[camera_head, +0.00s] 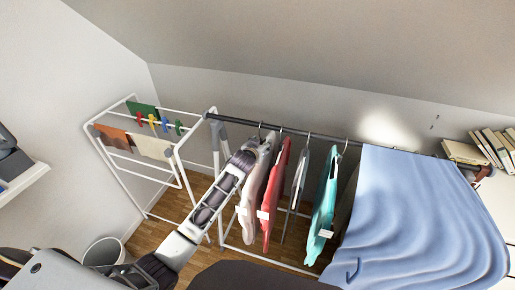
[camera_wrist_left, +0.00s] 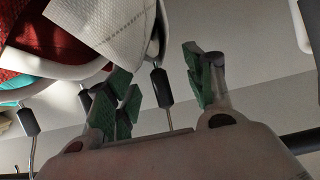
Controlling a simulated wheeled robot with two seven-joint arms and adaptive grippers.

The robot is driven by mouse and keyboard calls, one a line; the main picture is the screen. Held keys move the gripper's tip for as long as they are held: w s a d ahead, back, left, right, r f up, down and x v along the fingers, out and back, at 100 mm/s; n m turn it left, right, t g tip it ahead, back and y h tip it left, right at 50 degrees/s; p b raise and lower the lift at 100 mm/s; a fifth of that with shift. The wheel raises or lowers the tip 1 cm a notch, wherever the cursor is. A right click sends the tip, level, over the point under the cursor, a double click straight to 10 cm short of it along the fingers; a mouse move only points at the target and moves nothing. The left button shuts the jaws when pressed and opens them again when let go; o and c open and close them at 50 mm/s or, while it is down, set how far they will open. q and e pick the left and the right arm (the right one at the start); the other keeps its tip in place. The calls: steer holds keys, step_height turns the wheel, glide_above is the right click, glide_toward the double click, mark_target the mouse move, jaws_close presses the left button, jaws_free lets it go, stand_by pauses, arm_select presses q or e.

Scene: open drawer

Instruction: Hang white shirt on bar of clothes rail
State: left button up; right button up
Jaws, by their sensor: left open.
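The white shirt (camera_head: 249,205) hangs at the left end of the clothes rail, its hanger hook at the dark bar (camera_head: 228,119). My left gripper (camera_head: 255,148) is at the shirt's top, just below the bar, and covers part of it. In the left wrist view the gripper (camera_wrist_left: 160,88) is open, its green-padded fingers apart. The white shirt's cloth (camera_wrist_left: 110,30) is at the upper left there. A hanger neck shows between the fingers in the picture; I cannot tell whether they touch it. My right gripper is not in view.
A red shirt (camera_head: 273,190), a grey garment (camera_head: 298,180) and a teal shirt (camera_head: 325,205) hang to the right. A large blue cloth (camera_head: 415,215) covers the rail's right part. A drying rack (camera_head: 125,165) stands left, a bin (camera_head: 103,252) below it.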

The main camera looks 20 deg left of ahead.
arm_select(q)
steer(key=shift+v, duration=5.95)
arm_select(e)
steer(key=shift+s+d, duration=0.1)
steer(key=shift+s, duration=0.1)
